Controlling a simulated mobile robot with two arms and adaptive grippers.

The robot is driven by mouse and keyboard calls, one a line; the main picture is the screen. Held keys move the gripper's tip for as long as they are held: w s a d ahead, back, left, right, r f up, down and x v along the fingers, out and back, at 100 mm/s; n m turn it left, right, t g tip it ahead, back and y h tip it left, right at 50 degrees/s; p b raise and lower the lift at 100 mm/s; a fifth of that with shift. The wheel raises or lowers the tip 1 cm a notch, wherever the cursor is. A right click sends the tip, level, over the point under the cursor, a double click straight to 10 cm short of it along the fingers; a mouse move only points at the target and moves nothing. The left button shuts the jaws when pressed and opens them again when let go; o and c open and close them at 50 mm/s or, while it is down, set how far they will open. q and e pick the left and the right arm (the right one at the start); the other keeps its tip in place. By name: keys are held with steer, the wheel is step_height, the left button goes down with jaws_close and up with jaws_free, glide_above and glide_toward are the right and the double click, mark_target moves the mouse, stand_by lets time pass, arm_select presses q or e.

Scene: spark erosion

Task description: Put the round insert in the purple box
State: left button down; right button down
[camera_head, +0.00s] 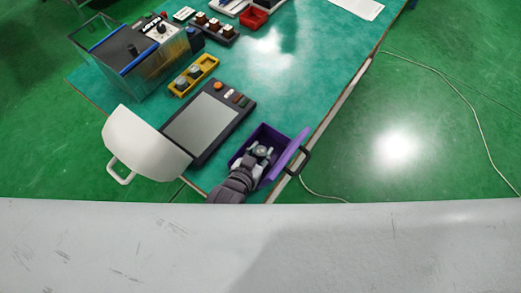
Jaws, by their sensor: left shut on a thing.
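The purple box (240,152) stands open at the front right corner of the green table, with its lid (288,155) tilted up on the right side. My left gripper (261,152) is inside or just above the box opening, pointing into it. It is shut on a small round grey piece (261,150), which looks like the round insert; the fingers partly hide it. I cannot tell whether the piece touches the box floor. My right gripper is not in view.
A dark panel with a grey screen (204,122) lies left of the box. A yellow tray (208,63) holds grey pieces behind it. A machine with a clear tank (150,65), a dark tray (229,36) and a red bin (254,17) stand farther back. The table's middle is clear.

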arm_select(q)
steer(key=shift+s+a+f, duration=0.1)
steer(key=shift+s+f, duration=0.15)
steer(key=shift+f, duration=0.4)
steer(key=c, duration=1.1)
jaws_free()
steer(key=shift+s+f, duration=0.1)
steer(key=shift+o, duration=0.3)
steer(key=shift+f, duration=0.1)
steer(key=shift+r, duration=0.35)
steer(key=shift+s+a+r, duration=0.1)
steer(key=shift+s+r, duration=0.05)
steer(key=shift+r, duration=0.1)
steer(key=v, duration=1)
steer(key=shift+r+b, duration=0.3)
steer(key=shift+s+a+r, duration=0.2)
steer(key=shift+s+r, duration=0.2)
